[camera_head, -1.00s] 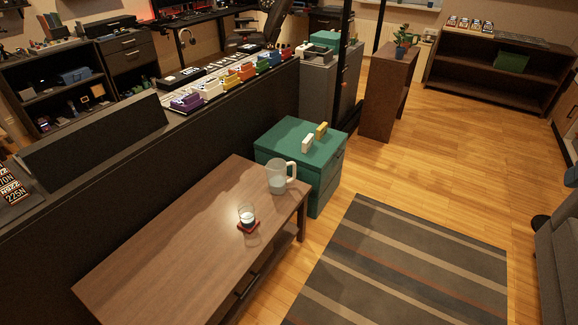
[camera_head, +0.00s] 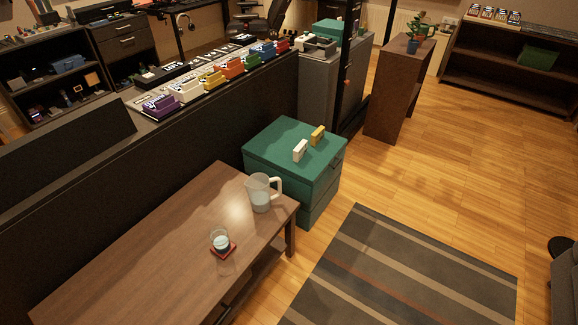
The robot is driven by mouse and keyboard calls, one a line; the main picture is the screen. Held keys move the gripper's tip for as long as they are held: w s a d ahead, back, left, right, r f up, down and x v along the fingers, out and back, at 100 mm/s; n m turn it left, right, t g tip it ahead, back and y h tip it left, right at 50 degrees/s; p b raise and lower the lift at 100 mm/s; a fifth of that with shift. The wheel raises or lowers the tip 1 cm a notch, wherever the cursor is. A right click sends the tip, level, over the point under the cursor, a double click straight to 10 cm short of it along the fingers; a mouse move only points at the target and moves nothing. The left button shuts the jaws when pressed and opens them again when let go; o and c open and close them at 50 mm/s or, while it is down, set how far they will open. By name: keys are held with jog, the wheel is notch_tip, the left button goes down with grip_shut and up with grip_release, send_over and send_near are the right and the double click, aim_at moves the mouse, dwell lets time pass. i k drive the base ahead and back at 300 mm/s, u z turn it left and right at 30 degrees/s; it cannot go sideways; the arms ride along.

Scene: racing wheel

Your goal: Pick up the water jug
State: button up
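The water jug (camera_head: 260,193) is a clear pitcher with a pale handle on its right side and some water in it. It stands upright near the far right end of the brown wooden coffee table (camera_head: 150,245). A glass of water (camera_head: 220,241) stands on a red coaster just in front of it, to the left. My gripper does not show in this view.
A green cabinet (camera_head: 285,135) with a white and a yellow object on top stands just behind the table's right end. A black partition (camera_head: 60,220) runs along the table's left side. Open wood floor and a striped rug (camera_head: 400,265) lie to the right.

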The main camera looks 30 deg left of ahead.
aim_at(258, 186)
jog(key=z, duration=0.1)
jog(key=i, duration=1.2)
jog(key=u, duration=1.35)
